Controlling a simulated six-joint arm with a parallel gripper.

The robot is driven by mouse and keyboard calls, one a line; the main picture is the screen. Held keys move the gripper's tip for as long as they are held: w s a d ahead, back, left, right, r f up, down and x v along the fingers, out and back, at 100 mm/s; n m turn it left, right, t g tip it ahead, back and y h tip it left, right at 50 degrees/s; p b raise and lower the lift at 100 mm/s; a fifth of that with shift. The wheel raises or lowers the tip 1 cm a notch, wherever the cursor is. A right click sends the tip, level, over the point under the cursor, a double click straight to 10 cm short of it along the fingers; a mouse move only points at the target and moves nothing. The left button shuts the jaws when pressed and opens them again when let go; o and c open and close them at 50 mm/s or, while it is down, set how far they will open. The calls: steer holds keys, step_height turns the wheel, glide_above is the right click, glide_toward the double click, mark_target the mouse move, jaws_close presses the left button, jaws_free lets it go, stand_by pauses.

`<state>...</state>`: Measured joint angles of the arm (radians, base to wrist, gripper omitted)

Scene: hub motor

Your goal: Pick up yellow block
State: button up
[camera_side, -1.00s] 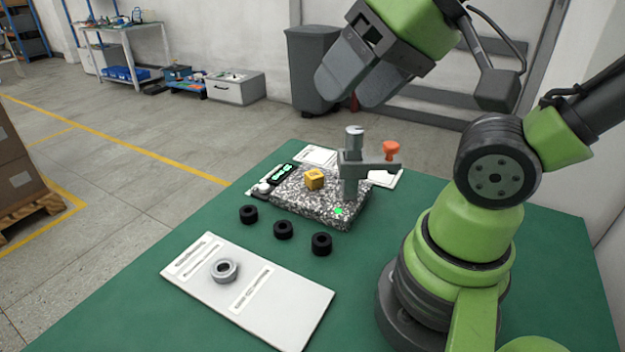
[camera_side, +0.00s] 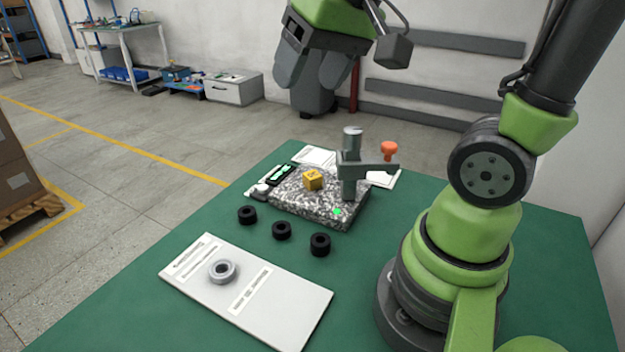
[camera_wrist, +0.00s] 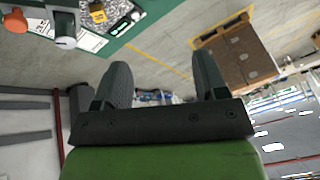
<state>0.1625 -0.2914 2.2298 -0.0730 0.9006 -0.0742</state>
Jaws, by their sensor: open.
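In the wrist view the block (camera_wrist: 97,8) shows at the top edge, upper left of the fingers. My gripper (camera_side: 311,95) is up in the air above and behind the block, well apart from it. In the wrist view the two dark fingers of my gripper (camera_wrist: 165,78) stand apart with nothing between them.
Several black rings (camera_side: 282,230) lie in front. A white board (camera_side: 205,272) holds a grey ring (camera_side: 222,271).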

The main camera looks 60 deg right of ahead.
steer(key=w+d+f+g, duration=0.2)
steer(key=w+d+f, duration=0.1)
steer(key=w+d, duration=0.2)
steer(key=m+g, duration=0.1)
steer(key=g, duration=0.2)
glide_above(313, 174)
step_height(313, 174, down, 14)
steer(key=shift+h, duration=0.3)
steer(key=f, duration=0.4)
steer(key=shift+w+d+f, duration=0.15)
steer(key=shift+w+d, duration=0.05)
steer(key=shift+d, duration=0.05)
steer(key=shift+s+a+f, duration=0.1)
steer(key=shift+a+f, duration=0.05)
steer(key=shift+f, duration=1.4)
steer(key=shift+s+a+f, duration=0.1)
steer(key=shift+a+f, duration=0.05)
steer(key=shift+f, duration=1.35)
jaws_close()
steer(key=shift+r, duration=0.1)
